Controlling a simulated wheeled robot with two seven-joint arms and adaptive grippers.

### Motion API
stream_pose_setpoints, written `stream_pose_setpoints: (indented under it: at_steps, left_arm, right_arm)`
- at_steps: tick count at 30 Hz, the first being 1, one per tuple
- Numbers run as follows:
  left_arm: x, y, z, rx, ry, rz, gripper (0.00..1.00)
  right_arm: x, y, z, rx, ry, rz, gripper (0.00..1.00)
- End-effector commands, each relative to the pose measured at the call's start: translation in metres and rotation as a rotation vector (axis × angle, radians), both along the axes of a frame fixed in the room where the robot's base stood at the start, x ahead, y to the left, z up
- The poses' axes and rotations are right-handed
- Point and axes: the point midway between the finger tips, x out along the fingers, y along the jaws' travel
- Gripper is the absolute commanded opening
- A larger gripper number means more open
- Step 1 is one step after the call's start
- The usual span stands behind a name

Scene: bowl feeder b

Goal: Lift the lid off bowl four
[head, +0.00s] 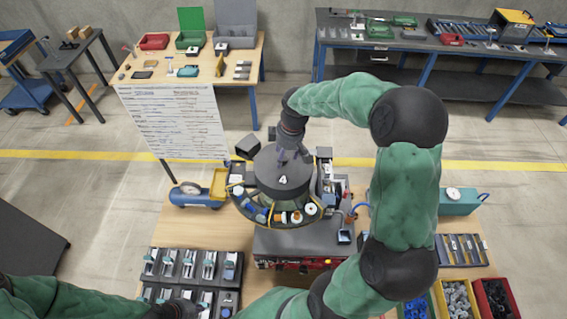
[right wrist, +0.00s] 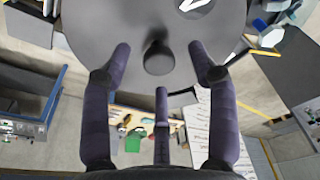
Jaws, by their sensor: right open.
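The dark grey lid (head: 285,186) marked 4 covers the top of bowl four, and the feeder bowl (head: 262,217) shows around and below it. In the right wrist view the lid (right wrist: 145,20) fills the top, with a round dark knob (right wrist: 158,58) standing up from it. My right gripper (head: 288,157) is above the lid at its knob. In the right wrist view its open fingers (right wrist: 159,62) are spread around the knob, with visible gaps on both sides.
Small parts and boxes crowd the feeder's rim. Trays of grey fixtures (head: 192,266) lie front left, parts bins (head: 458,299) front right. A whiteboard (head: 175,122) stands behind.

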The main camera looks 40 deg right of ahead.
Motion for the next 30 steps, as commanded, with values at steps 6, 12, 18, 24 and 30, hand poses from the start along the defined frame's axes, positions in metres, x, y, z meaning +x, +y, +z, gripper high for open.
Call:
stream_pose_setpoints:
  at_steps: [6,12,18,24,30]
  left_arm:
    - [0.0,0.0,0.008,0.0,-0.001,0.0,0.0]
    - [0.0,0.0,0.007,0.0,0.0,0.0,0.0]
    - [0.0,0.0,0.007,0.0,0.0,0.0,0.0]
    - [0.0,0.0,0.007,0.0,0.0,0.0,0.0]
    - [0.0,0.0,0.007,0.0,0.0,0.0,0.0]
  right_arm:
    - [0.004,0.002,-0.023,0.0,0.0,0.0,0.59]
    - [0.005,0.002,-0.026,-0.001,0.0,0.0,0.59]
    - [0.005,0.002,-0.026,0.0,0.0,0.0,0.26]
    - [0.005,0.002,-0.025,-0.001,-0.002,0.0,0.0]
    - [0.005,0.002,-0.024,-0.001,-0.003,0.0,0.0]
